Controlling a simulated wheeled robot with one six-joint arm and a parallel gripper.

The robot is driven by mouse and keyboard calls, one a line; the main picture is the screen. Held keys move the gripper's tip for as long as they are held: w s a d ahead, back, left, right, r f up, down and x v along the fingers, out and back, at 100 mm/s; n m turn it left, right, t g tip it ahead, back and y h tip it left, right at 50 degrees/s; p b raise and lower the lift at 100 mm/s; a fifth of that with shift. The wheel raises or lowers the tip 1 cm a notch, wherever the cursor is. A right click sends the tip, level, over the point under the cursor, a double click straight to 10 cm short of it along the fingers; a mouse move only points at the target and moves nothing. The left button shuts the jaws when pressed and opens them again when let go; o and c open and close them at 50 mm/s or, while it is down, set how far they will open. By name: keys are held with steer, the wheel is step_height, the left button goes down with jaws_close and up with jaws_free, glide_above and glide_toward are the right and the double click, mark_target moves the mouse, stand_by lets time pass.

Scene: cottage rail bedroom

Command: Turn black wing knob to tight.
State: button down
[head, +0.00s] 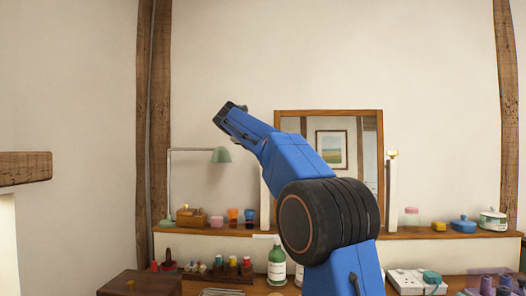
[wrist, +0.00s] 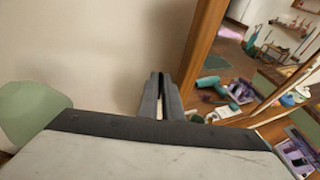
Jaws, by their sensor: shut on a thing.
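My gripper (head: 228,113) is raised in front of the wall, up and left of the mirror's frame in the head view. In the wrist view its two dark fingers (wrist: 161,98) are close together, with only a narrow pale strip showing between them. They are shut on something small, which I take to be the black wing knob. The knob itself is hidden by the fingers, and I cannot make out its wings or how far it is turned. The wooden-framed mirror (head: 378,140) stands behind my arm, and its frame (wrist: 205,45) passes just right of the fingers in the wrist view.
A green lamp (head: 221,155) stands left of the mirror, and its shade (wrist: 30,112) shows at left in the wrist view. A white post (head: 391,195) stands right of the mirror. Small pots and a green bottle (head: 277,262) crowd the shelf and tabletop below. The wall above is bare.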

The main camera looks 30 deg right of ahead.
steer(key=shift+w+f+m+g, duration=0.1)
steer(key=shift+f+m+g, duration=0.1)
steer(key=shift+m+g, duration=0.1)
steer(key=shift+w+a+m+g+h, duration=0.15)
steer(key=shift+m+g+h, duration=0.25)
steer(key=shift+m+g, duration=0.3)
steer(key=shift+w+m+g+h, duration=0.1)
steer(key=shift+m+g+h, duration=0.3)
steer(key=shift+m+g, duration=0.3)
steer(key=shift+w+m+g, duration=0.1)
steer(key=shift+m+g, duration=0.7)
steer(key=shift+g, duration=0.2)
steer(key=shift+m+g+h, duration=0.3)
steer(key=shift+m+g, duration=0.3)
steer(key=shift+g, duration=0.1)
steer(key=c, duration=1.9)
jaws_free()
steer(key=shift+c, duration=0.2)
steer(key=shift+w+f, duration=0.1)
